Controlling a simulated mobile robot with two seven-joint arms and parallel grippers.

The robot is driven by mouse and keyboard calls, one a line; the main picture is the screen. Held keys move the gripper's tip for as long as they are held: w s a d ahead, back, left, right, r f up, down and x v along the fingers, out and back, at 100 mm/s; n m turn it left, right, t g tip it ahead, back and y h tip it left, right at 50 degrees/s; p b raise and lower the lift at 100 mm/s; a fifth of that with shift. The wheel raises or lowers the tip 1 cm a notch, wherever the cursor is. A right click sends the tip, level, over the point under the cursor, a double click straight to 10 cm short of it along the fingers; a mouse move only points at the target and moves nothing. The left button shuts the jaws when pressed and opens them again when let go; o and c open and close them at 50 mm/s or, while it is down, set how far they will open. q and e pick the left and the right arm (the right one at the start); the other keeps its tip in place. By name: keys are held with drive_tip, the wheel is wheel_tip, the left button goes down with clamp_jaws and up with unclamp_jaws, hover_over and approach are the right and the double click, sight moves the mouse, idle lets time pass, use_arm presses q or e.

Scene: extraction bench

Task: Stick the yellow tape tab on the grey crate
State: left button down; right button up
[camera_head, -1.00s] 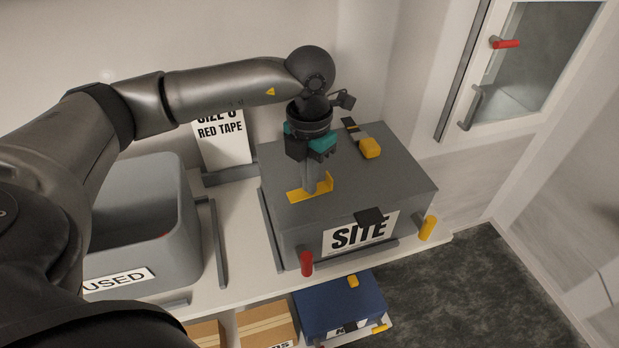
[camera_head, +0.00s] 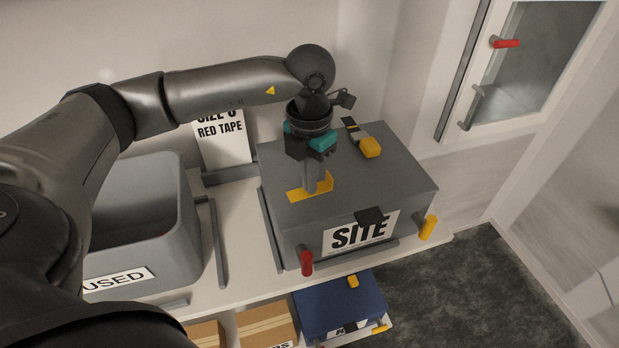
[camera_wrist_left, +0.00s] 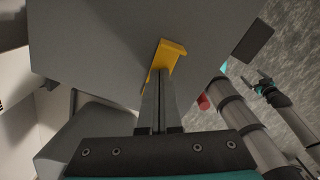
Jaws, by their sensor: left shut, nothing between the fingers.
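The grey crate (camera_head: 400,184), labelled SITE, stands shut on the white shelf. The yellow tape tab (camera_head: 297,195) lies on its top near the left edge, and it also shows in the left wrist view (camera_wrist_left: 173,47) with one end bent. My left gripper (camera_head: 318,190) points down at the tab, its fingers shut and empty. The fingertips (camera_wrist_left: 163,72) touch or nearly touch the tab; I cannot tell which. They hide part of it.
A yellow-and-black object (camera_head: 369,147) lies on the crate's top at the back. Red (camera_head: 306,262) and yellow (camera_head: 428,228) handles stick out in front. A grey bin (camera_head: 185,235) labelled USED stands left. A RED TAPE sign (camera_head: 222,145) stands behind. A blue box (camera_head: 345,305) sits below.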

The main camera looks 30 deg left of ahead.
idle(0.4)
use_arm(q)
drive_tip(key=shift+r+p, duration=2.35)
drive_tip(key=shift+r, duration=1.15)
